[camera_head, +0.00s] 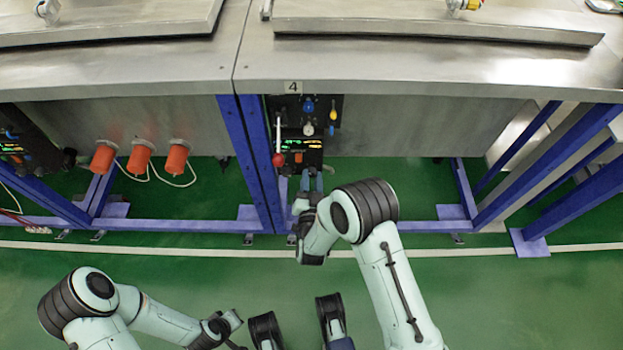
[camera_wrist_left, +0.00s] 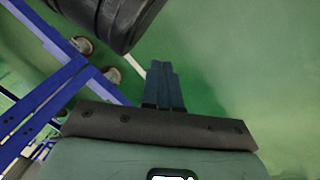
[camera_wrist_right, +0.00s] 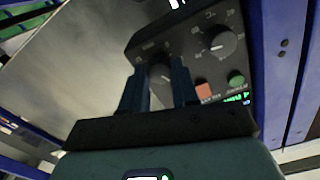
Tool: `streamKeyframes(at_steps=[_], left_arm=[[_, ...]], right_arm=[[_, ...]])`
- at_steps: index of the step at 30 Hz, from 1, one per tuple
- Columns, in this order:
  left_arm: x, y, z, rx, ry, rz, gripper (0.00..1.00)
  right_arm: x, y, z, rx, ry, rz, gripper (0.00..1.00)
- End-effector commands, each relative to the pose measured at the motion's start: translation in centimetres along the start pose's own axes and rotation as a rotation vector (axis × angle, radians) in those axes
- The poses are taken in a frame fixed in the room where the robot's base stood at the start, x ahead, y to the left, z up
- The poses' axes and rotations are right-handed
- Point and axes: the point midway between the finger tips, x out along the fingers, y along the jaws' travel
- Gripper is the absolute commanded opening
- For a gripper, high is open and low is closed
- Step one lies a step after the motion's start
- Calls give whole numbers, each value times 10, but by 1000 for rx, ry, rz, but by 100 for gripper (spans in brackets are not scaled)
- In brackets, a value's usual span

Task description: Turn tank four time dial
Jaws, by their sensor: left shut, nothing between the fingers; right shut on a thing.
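Tank four's label (camera_head: 293,87) is on the metal edge, above a dark control panel (camera_head: 304,140). My right gripper (camera_head: 312,181) reaches up to the lower part of this panel. In the right wrist view, its two fingers (camera_wrist_right: 160,84) are shut on a black dial (camera_wrist_right: 159,70), one on each side. The fingers partly hide that dial, and its lettering is too small to read. A second black dial (camera_wrist_right: 221,43) with a white pointer line is to its right, untouched. My left gripper (camera_wrist_left: 163,84) is shut and empty over the green floor, away from the panel.
An orange-red button (camera_wrist_right: 203,91) and a green button (camera_wrist_right: 237,78) are near the gripped dial. A lever with a red knob (camera_head: 278,159) hangs at the panel's left. Blue posts (camera_head: 262,160) stand beside it. Orange cylinders (camera_head: 139,158) hang further left. The front floor is clear.

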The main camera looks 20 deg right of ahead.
Motion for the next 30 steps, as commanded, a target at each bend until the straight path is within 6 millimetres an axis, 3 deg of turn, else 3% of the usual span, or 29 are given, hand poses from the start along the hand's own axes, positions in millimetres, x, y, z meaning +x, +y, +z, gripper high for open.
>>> streamKeyframes(at_steps=[1,3,12,16,24,30], left_arm=[[0,0,0,0,0,0,0],[0,0,0,0,0,0,0],[0,0,0,0,1,1,0],[-3,3,-3,3,10,5,0],[-18,18,-20,17,65,31,0],[-25,20,-10,20,37,34,0]], right_arm=[[-1,0,1,-2,-5,1,32],[-1,0,1,-2,-4,1,55],[-1,0,1,-1,-2,0,55],[-11,0,1,-1,-6,0,55],[-66,-1,0,-4,-9,-1,55],[-108,-1,0,-3,-8,-2,55]])
